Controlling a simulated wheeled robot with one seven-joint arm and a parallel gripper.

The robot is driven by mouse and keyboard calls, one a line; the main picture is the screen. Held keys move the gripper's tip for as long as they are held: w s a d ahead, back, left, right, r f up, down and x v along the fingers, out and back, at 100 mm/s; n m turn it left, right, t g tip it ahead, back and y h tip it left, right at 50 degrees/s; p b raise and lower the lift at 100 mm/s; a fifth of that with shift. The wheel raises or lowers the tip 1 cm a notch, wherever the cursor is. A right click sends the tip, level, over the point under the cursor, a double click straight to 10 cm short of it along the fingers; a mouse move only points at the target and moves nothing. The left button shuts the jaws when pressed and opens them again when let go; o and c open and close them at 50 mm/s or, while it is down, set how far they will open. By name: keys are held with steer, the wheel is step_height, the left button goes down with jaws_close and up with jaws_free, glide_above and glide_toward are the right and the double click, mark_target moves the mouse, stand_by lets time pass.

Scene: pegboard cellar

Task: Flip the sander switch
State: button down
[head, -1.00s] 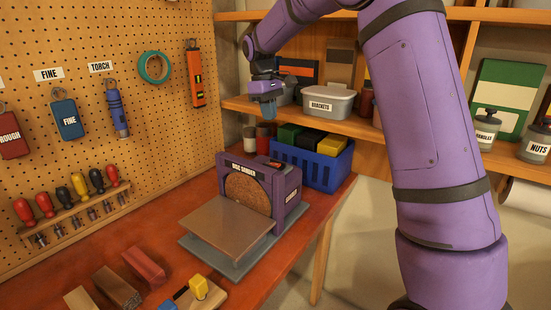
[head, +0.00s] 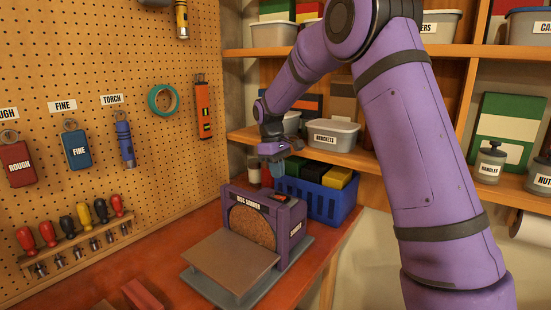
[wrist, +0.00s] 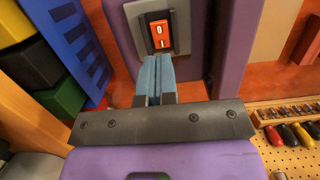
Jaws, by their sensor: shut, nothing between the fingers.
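The purple disc sander (head: 295,222) stands on the workbench, with its brown disc and flat table facing left. Its orange-red rocker switch (wrist: 160,34), marked 0 and I, sits in a pale plate on the purple housing; it also shows small on top of the sander in the head view (head: 281,199). I cannot tell which side is pressed in. My gripper (head: 277,171) points down above the sander's top. In the wrist view, its blue fingers (wrist: 157,65) are shut and empty, with tips just short of the switch's I end; contact is not clear.
A blue crate (head: 322,213) of colored boxes stands close behind the sander. Screwdrivers (head: 80,221) hang in a rack on the pegboard at left. A shelf (head: 345,157) with a grey brackets bin (head: 333,134) is behind my arm.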

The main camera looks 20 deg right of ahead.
mark_target(281, 197)
steer(key=f, duration=0.4)
steer(key=s+f, duration=0.1)
steer(key=f, duration=0.1)
steer(key=shift+d+f, duration=0.2)
steer(key=shift+d, duration=0.1)
